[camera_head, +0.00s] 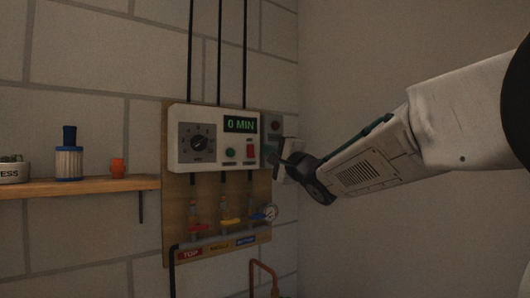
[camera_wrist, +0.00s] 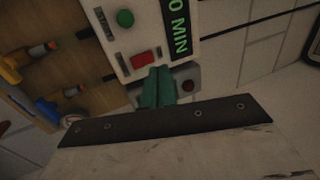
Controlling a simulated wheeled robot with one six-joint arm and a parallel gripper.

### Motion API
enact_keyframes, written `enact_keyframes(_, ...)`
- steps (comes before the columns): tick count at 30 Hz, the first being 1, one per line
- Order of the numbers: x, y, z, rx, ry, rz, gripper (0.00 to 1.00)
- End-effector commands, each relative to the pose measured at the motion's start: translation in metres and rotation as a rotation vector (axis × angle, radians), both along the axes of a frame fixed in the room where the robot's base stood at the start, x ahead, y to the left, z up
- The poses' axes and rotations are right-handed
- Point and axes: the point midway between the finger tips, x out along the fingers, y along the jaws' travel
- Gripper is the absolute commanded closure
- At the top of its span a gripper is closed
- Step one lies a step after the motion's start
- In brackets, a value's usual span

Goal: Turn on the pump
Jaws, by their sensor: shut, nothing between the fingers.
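A white control panel (camera_head: 222,138) hangs on the wall board, with a black dial (camera_head: 198,143), a green display reading 0 MIN (camera_head: 240,124), a round green button (camera_head: 230,154) and a red rectangular switch (camera_head: 250,152). A small grey box (camera_head: 275,125) with a dark red button (camera_wrist: 188,86) is fixed to its right. My gripper (camera_head: 277,160) is shut and empty, its teal fingers (camera_wrist: 158,75) in front of this box, close to the panel's right edge. The fingers hide part of the box. I cannot tell whether they touch it. Which control belongs to the pump is not legible.
Below the panel, the board (camera_head: 180,215) carries several valves with coloured handles, a round gauge (camera_head: 270,212) and coloured labels. The wall at right is bare.

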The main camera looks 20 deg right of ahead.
Motion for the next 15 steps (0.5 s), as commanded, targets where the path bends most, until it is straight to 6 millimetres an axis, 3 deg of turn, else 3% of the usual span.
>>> enact_keyframes(1,-0.014,-0.007,0.001,-0.001,-0.002,-0.008,1.0)
enact_keyframes(6,-0.044,-0.019,0.001,-0.001,-0.001,-0.015,1.0)
enact_keyframes(15,-0.062,-0.021,0.0,0.0,0.001,-0.009,1.0)
